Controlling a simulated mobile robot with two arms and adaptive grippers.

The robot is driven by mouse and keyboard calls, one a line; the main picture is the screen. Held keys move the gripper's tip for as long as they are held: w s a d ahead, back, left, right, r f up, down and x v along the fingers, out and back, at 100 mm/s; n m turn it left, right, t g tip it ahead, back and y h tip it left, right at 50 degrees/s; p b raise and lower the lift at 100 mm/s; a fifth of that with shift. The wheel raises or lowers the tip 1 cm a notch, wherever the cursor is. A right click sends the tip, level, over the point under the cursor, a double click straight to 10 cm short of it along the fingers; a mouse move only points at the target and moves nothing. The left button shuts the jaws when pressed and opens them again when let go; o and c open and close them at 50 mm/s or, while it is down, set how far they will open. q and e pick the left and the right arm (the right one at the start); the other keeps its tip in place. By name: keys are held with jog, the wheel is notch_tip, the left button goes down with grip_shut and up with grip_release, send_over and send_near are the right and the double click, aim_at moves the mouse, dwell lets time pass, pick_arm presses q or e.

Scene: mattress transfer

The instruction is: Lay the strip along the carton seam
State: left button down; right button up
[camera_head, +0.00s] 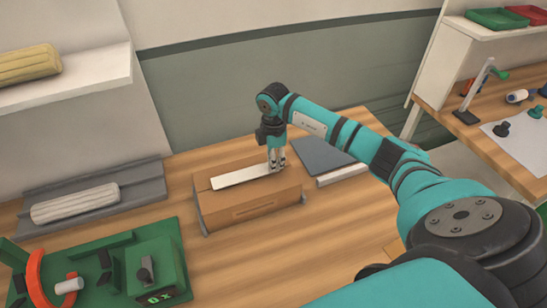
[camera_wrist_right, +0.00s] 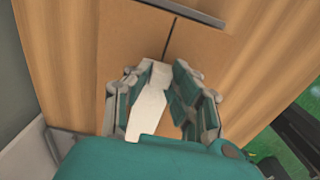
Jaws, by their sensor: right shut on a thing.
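The brown carton (camera_head: 250,209) lies on the wooden table, its long top facing up. The white strip (camera_head: 238,177) extends along the carton's top, lengthwise, from the left end to my right gripper (camera_head: 277,168). My right gripper is shut on the strip's right end, just above the carton. In the right wrist view the strip (camera_wrist_right: 147,112) passes between the fingers, and the dark seam line (camera_wrist_right: 171,36) shows on the carton (camera_wrist_right: 131,42) beyond the fingertips. I cannot tell whether the strip touches the carton. My left gripper is not in view.
A grey tray (camera_head: 150,180) with a pale ribbed pad (camera_head: 75,203) is at left. A green device (camera_head: 158,268) stands at front left. A dark flat panel (camera_head: 318,155) lies behind the carton on the right. The table in front of the carton is clear.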

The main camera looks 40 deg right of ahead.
jog(key=shift+f+b, duration=0.45)
jog(key=shift+f, duration=0.35)
jog(key=o, duration=0.9)
jog(key=shift+c, duration=0.2)
jog(key=shift+r, duration=0.1)
notch_tip(320, 180, up, 12)
